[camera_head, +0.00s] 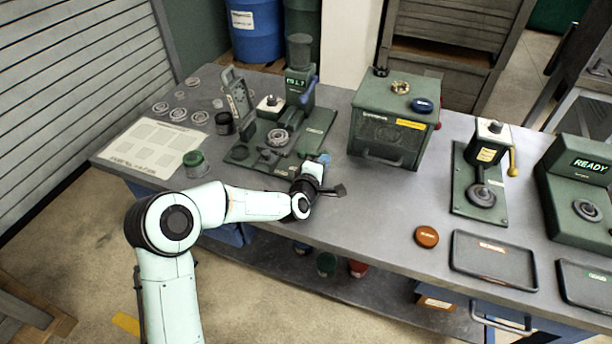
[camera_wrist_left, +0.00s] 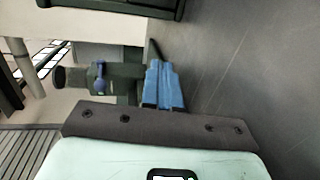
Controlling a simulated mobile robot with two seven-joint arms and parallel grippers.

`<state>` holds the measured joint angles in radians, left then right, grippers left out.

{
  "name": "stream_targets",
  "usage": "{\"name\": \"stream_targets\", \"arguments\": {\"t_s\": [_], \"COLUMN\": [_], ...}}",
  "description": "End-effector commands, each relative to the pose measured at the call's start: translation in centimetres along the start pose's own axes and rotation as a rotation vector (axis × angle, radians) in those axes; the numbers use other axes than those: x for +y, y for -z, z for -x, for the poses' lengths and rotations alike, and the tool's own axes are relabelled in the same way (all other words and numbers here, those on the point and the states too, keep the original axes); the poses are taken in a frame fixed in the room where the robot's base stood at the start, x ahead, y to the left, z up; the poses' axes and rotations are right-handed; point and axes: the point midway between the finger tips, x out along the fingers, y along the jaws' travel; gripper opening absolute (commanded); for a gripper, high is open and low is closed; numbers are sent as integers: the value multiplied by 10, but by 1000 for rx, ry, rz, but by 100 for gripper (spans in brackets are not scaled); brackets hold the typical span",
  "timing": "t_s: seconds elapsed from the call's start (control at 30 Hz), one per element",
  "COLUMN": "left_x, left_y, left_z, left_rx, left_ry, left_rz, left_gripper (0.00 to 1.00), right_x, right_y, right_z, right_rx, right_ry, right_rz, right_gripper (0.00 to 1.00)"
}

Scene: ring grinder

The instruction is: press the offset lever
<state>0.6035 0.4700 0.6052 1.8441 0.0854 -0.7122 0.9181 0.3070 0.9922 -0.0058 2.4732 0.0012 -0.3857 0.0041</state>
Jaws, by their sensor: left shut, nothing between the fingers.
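A green machine (camera_head: 295,128) with a lit display stands at the back left of the bench. A blue lever (camera_head: 311,92) is on the right side of its column; it also shows in the left wrist view (camera_wrist_left: 100,78). A yellow lever (camera_head: 513,160) is on a smaller green press to the right. I cannot read which one is the offset lever. My left gripper (camera_head: 325,158) is shut and empty near the machine's front right corner, apart from both levers. Its blue fingers (camera_wrist_left: 164,86) also show in the left wrist view. My right gripper is not in view.
A green box with a handle (camera_head: 388,130) stands just right of the gripper. A green-lidded jar (camera_head: 195,162), a white sheet (camera_head: 150,145) and several rings lie to the left. An orange disc (camera_head: 427,237) and a dark tray (camera_head: 495,260) lie front right. Bench front centre is clear.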

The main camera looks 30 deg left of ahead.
Motion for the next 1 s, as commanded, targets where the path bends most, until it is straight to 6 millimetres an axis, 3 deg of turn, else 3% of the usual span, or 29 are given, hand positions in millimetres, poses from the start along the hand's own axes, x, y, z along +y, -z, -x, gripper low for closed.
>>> {"name": "stream_targets", "arguments": {"t_s": [0.23,0.6,1.0], "left_x": [2,6,8], "left_y": [-8,-5,-3], "left_z": [-17,-36,-42], "left_rx": [109,136,139], "left_ry": [-1,1,1], "left_rz": [22,26,25], "left_gripper": [0,0,0], "right_x": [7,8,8], "right_y": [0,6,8], "right_z": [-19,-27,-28], "right_rx": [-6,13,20], "right_ry": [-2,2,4], "right_rz": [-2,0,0], "right_gripper": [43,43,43]}}
